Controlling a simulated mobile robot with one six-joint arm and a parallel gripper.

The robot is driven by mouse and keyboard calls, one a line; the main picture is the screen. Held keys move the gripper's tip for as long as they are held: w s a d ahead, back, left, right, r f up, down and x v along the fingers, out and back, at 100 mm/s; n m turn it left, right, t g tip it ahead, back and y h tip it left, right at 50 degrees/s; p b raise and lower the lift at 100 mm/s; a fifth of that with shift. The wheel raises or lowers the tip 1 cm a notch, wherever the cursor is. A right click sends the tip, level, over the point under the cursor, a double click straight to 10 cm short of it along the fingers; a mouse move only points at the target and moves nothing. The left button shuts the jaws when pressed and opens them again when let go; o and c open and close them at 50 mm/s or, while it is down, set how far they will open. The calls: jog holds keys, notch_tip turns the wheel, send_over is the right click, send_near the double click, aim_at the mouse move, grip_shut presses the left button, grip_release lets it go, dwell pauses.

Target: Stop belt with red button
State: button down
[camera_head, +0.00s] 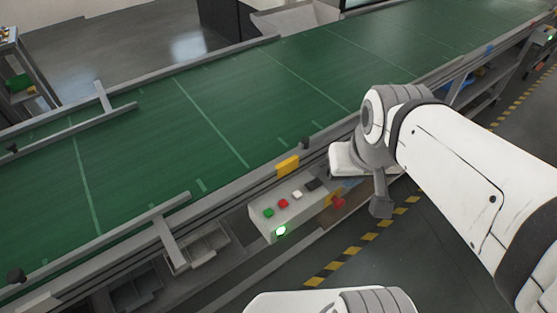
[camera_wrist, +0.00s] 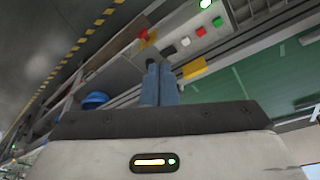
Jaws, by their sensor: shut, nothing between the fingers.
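A pale control box (camera_head: 268,225) is fixed to the near side of the green conveyor belt (camera_head: 230,105). On its top are a green button, a red button (camera_head: 283,203), a white button and a black piece in a row. The red button also shows in the wrist view (camera_wrist: 200,31). A second red knob (camera_head: 338,202), near a yellow patch, sits right of the box. My gripper (camera_head: 381,208) is right of the box and apart from it. In the wrist view its fingers (camera_wrist: 159,84) are together, with nothing between them.
A green lamp (camera_head: 281,231) glows on the box front. A yellow block (camera_head: 287,165) sits on the belt's rail (camera_head: 230,185) behind the box. Grey bins (camera_head: 198,248) hang to the left. A striped floor line (camera_head: 345,255) runs along the open floor.

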notch_tip(320, 180, down, 4)
jog(key=w+n+g+h+b, duration=0.1)
jog(key=w+n+h+b, duration=0.1)
jog(key=n, duration=0.2)
jog(key=n+t+h+b, duration=0.4)
jog(key=n+h, duration=0.1)
jog(key=n, duration=0.8)
send_over(280, 205)
notch_tip(280, 205, down, 11)
jog(key=shift+r, duration=0.1)
jog(key=shift+g, duration=0.3)
notch_tip(280, 205, down, 9)
jog(key=b, duration=0.7)
jog(key=shift+r, duration=0.1)
jog(key=shift+f+b, duration=0.4)
jog(key=shift+b, duration=0.15)
